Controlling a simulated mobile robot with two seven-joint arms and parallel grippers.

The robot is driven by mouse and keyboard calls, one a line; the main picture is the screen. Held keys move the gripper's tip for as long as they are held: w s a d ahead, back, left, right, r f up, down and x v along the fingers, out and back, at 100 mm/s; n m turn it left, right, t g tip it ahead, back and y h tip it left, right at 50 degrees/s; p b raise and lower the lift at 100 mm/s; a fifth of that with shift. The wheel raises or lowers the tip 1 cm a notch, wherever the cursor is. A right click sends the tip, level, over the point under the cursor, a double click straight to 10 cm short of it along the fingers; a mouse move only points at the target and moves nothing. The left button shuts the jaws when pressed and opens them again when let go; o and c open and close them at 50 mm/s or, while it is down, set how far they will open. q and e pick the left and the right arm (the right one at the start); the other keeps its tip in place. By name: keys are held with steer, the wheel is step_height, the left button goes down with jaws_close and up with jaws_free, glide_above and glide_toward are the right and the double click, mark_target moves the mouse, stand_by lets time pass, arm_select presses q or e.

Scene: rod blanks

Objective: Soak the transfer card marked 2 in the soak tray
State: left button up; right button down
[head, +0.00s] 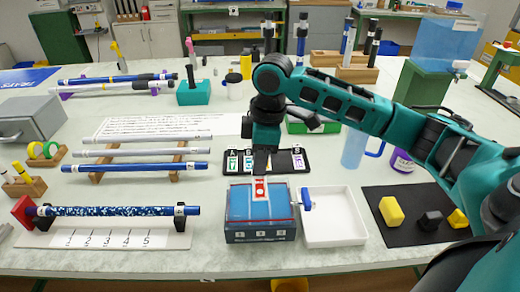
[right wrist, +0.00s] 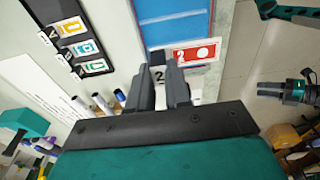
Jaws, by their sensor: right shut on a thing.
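My right gripper (head: 261,172) points down over the soak tray (head: 262,236), a dark box with blue liquid on top. It is shut on a transfer card (head: 260,190) with a red face and white marks. In the right wrist view the card (right wrist: 197,52) shows red with a white disc, and a black 2 stands on a pale part beside the fingertips (right wrist: 165,75). The card overlaps the blue surface (right wrist: 175,20); I cannot tell whether it touches the liquid.
A black card rack (head: 295,160) with lettered slots lies behind the tray. A dark mat (head: 415,235) holds yellow and black blocks. Rod stands (head: 110,240) fill the left.

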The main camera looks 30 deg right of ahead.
mark_target(260, 183)
steer(key=shift+f, duration=3.85)
steer(key=shift+r, duration=0.1)
stand_by(1.9)
steer(key=shift+r, duration=3.25)
